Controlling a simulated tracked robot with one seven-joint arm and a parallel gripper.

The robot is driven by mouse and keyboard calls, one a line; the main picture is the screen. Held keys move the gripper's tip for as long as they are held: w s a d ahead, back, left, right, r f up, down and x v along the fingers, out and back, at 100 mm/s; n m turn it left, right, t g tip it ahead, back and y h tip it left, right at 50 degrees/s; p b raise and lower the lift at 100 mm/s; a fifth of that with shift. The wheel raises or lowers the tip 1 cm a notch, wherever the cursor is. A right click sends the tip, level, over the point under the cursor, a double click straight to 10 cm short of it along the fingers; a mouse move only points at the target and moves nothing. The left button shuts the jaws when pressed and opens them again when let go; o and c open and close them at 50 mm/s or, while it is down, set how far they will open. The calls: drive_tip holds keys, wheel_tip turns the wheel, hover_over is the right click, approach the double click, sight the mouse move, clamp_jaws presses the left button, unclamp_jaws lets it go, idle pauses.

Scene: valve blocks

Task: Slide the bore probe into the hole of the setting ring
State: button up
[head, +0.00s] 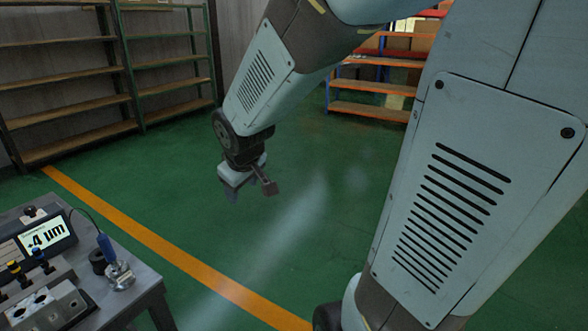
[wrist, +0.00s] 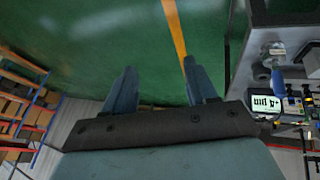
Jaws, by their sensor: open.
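The bore probe (head: 106,247) has a blue handle and a dark cable, and leans on the grey bench at lower left in the head view. Its lower end meets a shiny metal piece (head: 121,276); I cannot tell whether that is a holder. A dark round ring (head: 97,262) sits just left of it, perhaps the setting ring; its hole is not clear. In the wrist view the blue probe handle (wrist: 277,81) shows at the right, beyond the fingers. My gripper (head: 246,187) is open and empty, over the floor to the right of the bench, apart from both; its spread fingers show in the wrist view (wrist: 159,68).
The bench (head: 136,292) also carries a display (head: 46,236) reading in µm, a metal block with holes (head: 45,306), and yellow and blue knobbed parts (head: 14,268). Shelves (head: 70,75) stand far back. The green floor (head: 190,205) around my gripper is clear.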

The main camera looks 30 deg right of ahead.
drive_tip(key=s+d+r+m, duration=0.2)
drive_tip(key=s+r, duration=0.3)
drive_tip(key=s, duration=0.2)
drive_tip(key=s+d+r+m, duration=0.3)
drive_tip(key=s+r, duration=0.2)
drive_tip(key=s, duration=0.3)
drive_tip(key=shift+d+y, duration=0.3)
drive_tip(key=shift+y, duration=0.1)
drive_tip(key=shift+w, duration=0.1)
